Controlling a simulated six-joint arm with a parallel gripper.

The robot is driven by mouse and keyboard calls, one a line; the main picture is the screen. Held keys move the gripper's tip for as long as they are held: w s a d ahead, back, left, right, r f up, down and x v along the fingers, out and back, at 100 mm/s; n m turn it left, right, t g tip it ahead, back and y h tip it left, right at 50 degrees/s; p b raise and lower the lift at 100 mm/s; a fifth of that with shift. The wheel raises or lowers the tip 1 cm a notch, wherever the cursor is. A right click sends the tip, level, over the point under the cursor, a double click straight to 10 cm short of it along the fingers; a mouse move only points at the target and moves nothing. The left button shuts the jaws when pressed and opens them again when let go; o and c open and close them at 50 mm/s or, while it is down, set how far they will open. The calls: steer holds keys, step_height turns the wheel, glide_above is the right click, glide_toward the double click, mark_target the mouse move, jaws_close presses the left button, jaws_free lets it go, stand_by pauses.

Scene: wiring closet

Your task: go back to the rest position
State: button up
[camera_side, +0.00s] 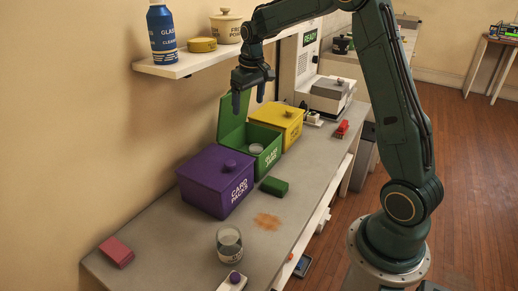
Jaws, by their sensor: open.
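My gripper (249,97) is open and empty. It hangs fingers down above the open green box (271,159), apart from it. The green box has its lid raised at the back left, and a pale round thing sits inside it. My arm reaches over the bench from the right.
A lidded purple box (205,179) and a lidded yellow box (290,118) flank the green one. A green block (274,186), a glass jar (229,243) and a red block (117,252) stand on the bench (180,246). A wall shelf (172,70) holds a blue bottle (162,36).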

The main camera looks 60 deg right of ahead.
steer(key=s+a+r+n+t, duration=0.1)
steer(key=s+a+r+t, duration=0.1)
steer(key=s+a+r, duration=0.95)
steer(key=s+a+f+t, duration=0.1)
steer(key=s+a, duration=0.2)
steer(key=s, duration=0.5)
steer(key=s+a+f+n+t, duration=0.1)
steer(key=s+a, duration=0.3)
steer(key=s, duration=0.5)
steer(key=shift+s+f+y, duration=0.25)
steer(key=shift+f+y, duration=0.05)
steer(key=shift+f, duration=0.5)
